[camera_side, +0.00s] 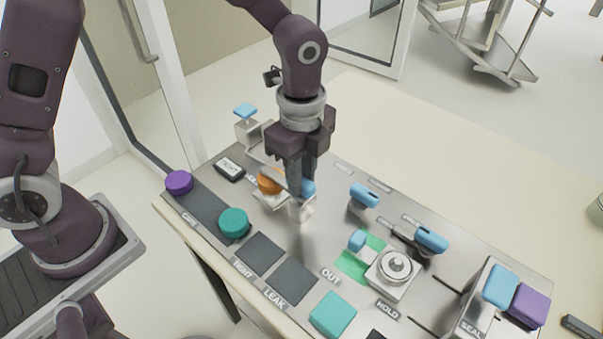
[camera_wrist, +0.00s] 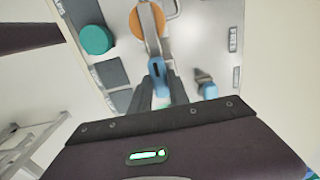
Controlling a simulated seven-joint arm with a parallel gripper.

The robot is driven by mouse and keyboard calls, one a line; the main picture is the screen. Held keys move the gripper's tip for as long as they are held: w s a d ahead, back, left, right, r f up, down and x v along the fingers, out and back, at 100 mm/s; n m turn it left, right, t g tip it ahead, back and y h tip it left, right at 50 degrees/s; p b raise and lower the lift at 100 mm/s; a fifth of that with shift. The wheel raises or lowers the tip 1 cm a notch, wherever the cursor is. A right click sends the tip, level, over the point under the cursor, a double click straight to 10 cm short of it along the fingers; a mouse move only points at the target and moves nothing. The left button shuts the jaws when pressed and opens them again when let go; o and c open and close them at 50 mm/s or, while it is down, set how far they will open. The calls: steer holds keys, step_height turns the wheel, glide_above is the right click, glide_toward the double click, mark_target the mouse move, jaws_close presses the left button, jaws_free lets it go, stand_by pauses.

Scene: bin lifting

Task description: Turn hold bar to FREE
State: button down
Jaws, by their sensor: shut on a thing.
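My gripper (camera_side: 297,185) points down over the metal panel, beside an orange round part (camera_side: 268,182). It is shut on a blue handle (camera_side: 308,188), partly hidden behind the fingers. In the wrist view the dark fingers (camera_wrist: 158,82) close at this blue handle (camera_wrist: 180,84), and a metal bar runs up from there past the orange part (camera_wrist: 146,22). A HOLD label (camera_side: 388,310) is on the panel near a grey round knob (camera_side: 396,265), away from my gripper.
Blue levers (camera_side: 364,195) and (camera_side: 431,240) stand to the right. A teal button (camera_side: 233,221) and a purple button (camera_side: 179,182) lie to the left. A raised box with blue (camera_side: 500,287) and purple (camera_side: 529,305) blocks stands at the right.

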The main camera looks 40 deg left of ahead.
steer(key=m, duration=0.8)
steer(key=shift+m, duration=0.4)
steer(key=m, duration=0.4)
steer(key=shift+m, duration=2.4)
steer(key=c, duration=1.2)
jaws_free()
steer(key=shift+c, duration=0.2)
